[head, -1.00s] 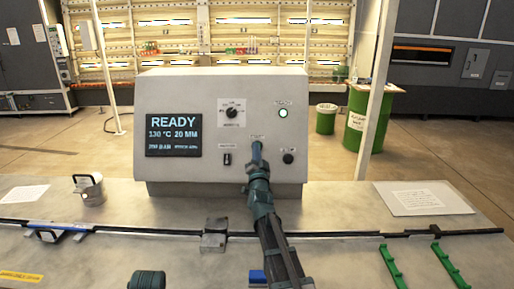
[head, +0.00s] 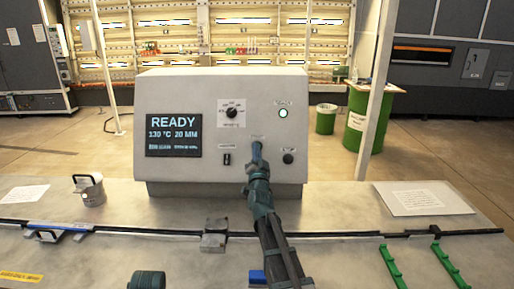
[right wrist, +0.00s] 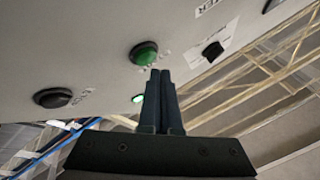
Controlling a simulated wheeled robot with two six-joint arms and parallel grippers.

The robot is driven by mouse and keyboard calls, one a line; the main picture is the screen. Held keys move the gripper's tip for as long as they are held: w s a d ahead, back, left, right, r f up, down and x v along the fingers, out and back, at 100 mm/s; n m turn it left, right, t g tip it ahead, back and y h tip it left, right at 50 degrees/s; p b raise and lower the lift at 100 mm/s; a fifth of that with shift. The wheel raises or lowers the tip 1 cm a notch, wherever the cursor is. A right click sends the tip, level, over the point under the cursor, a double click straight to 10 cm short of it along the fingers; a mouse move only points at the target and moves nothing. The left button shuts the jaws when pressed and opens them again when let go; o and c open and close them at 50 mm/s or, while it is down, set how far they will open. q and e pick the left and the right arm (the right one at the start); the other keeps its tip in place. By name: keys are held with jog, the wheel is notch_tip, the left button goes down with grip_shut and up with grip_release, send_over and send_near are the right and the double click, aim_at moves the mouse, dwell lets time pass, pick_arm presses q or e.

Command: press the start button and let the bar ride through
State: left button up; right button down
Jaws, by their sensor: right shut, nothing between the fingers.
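The grey control box (head: 220,84) stands on the bench, and its screen (head: 173,129) reads READY, 130 °C, 20 MM. My right gripper (head: 257,146) is shut and empty, its tips up against the box front. In the right wrist view, the fingertips (right wrist: 160,72) lie just beside the green button (right wrist: 143,54); I cannot tell whether they touch it. The arm hides this button in the head view. A long dark bar or rail (head: 340,236) runs along the bench, with a blue and white piece (head: 58,231) at its left.
A lit green lamp (head: 283,113), a black button (head: 288,157), a knob (head: 231,112) and a switch (head: 227,159) are on the panel. A metal block (head: 214,240) sits on the rail. Green strips (head: 393,268) and a sign plate (head: 422,198) lie at right, a mug-like can (head: 90,190) at left.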

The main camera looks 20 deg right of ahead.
jog(key=shift+w, duration=0.1)
dwell(0.4)
jog(key=shift+w+d+f, duration=0.2)
jog(key=shift+w, duration=0.05)
jog(key=shift+w+d+f+b, duration=0.2)
jog(key=shift+w+f+b, duration=0.05)
jog(key=shift+w+b, duration=0.2)
dwell(0.9)
jog(key=shift+s, duration=0.1)
jog(key=shift+s+a+r+p, duration=0.4)
jog(key=shift+s+p, duration=0.05)
jog(key=shift+s, duration=0.2)
